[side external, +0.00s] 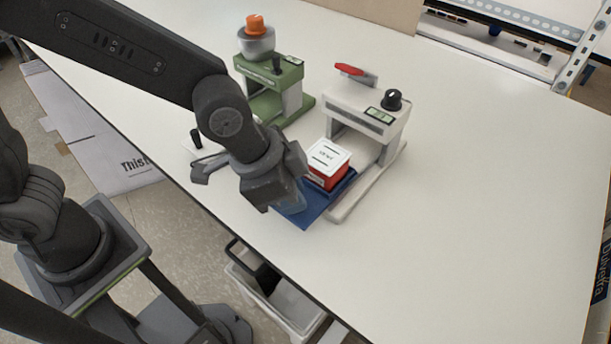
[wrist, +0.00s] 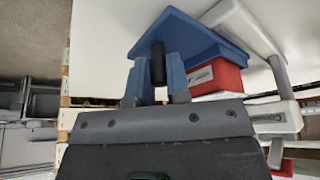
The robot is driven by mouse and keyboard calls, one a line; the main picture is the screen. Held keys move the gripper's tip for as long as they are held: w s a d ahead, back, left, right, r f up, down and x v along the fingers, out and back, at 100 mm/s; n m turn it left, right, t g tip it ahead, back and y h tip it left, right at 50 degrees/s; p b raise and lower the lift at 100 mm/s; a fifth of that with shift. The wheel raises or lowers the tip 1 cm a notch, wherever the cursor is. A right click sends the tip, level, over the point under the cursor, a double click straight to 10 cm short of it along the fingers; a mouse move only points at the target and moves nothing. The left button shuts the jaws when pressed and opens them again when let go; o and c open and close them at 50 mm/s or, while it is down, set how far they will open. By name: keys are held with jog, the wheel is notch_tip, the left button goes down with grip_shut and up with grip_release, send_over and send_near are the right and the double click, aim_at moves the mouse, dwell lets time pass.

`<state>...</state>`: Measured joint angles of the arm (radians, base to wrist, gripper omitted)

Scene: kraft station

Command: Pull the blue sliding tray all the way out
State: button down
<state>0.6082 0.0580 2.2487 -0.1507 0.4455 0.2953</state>
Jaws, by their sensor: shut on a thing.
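The blue sliding tray (side external: 312,213) sticks out from the front of the white-grey machine (side external: 364,113) in the side external view. A red box with a white lid (side external: 328,158) sits on it. The tray also shows in the wrist view (wrist: 195,43), with the red box (wrist: 222,78) beside my fingers. My gripper (wrist: 158,75) is shut on the tray's dark handle (wrist: 157,62), which stands between the two blue-grey fingers. In the side view my gripper hides the handle and part of the tray's front. How far the tray is out of its stop cannot be told.
A green machine (side external: 273,84) with a grey bowl and orange piece (side external: 255,26) stands behind to the left. A red-handled item (side external: 352,70) shows at the white machine's back. The table's front edge is close below my gripper. The table's right side is clear.

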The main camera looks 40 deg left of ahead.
jog(key=shift+s, duration=0.25)
jog(key=c, duration=1.4)
grip_release()
jog(key=shift+s, duration=0.1)
jog(key=o, duration=0.3)
jog(key=v, duration=1.3)
jog(key=shift+r, duration=0.45)
jog(key=shift+a, duration=0.15)
jog(key=s+a+f+n+t+y, duration=0.1)
jog(key=a+n, duration=0.3)
jog(key=a, duration=0.4)
jog(key=s+a+f+n+t+y, duration=0.1)
jog(key=a+n+y, duration=0.1)
jog(key=a+n, duration=0.3)
jog(key=a, duration=0.4)
jog(key=shift+s+a+f, duration=0.25)
jog(key=shift+f, duration=0.05)
